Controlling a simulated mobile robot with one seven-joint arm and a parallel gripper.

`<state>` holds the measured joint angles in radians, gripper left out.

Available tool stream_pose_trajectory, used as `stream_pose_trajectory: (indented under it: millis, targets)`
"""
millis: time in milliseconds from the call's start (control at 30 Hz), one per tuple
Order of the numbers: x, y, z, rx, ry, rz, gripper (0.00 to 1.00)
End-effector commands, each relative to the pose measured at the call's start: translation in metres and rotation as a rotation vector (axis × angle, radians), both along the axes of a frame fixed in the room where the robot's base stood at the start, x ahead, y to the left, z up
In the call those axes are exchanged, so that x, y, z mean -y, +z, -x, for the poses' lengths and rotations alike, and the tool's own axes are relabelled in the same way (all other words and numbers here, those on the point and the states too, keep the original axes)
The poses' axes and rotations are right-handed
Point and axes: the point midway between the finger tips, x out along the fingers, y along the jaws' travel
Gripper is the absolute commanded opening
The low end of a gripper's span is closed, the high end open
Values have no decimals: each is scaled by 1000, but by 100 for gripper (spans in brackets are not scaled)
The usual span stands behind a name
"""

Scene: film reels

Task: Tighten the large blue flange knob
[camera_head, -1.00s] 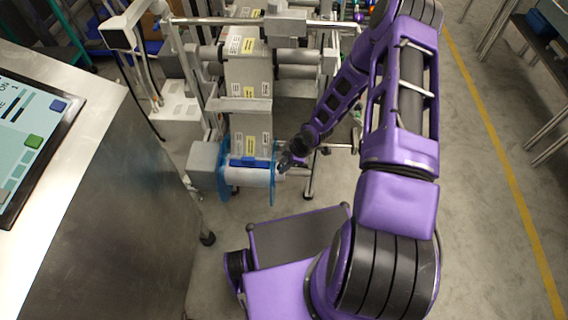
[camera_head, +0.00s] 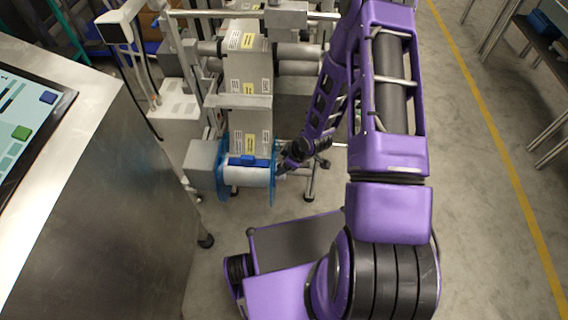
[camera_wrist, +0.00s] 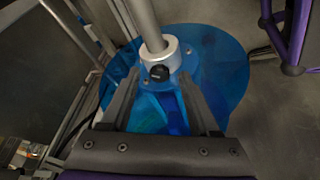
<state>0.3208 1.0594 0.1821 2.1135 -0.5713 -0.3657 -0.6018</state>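The large blue flange (camera_wrist: 222,75) is a translucent disc around a metal shaft in the wrist view. A pale collar (camera_wrist: 150,62) sits at its centre, and a black knob (camera_wrist: 159,73) sticks out of the collar's near side. My gripper (camera_wrist: 158,84) is open, its two dark fingers apart on either side below the knob. Nothing is between the fingertips, and I cannot tell whether they touch the flange. In the head view the flange (camera_head: 273,180) is on the right end of the white reel (camera_head: 250,177). My gripper (camera_head: 286,165) is beside it, with the knob hidden.
The web machine's frame (camera_head: 238,101) with rollers stands behind the reel. A metal cabinet (camera_head: 100,190) with a touchscreen is at the left. A grey machine box (camera_head: 203,165) is at the reel's left end. Open floor (camera_head: 470,230) lies to the right.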

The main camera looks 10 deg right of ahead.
Motion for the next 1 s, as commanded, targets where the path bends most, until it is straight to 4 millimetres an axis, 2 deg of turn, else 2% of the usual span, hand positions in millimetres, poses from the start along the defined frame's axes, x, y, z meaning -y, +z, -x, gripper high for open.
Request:
stream_pose_trajectory:
  millis: [233, 367, 467, 800, 1000]
  targets:
    - [0, 0, 0, 0, 0, 0, 62]
    - [2, 8, 2, 1, 0, 1, 62]
    - [7, 22, 7, 2, -2, 1, 62]
    - [29, 98, 35, 3, -4, 2, 62]
    - [40, 135, 50, 3, -3, 2, 62]
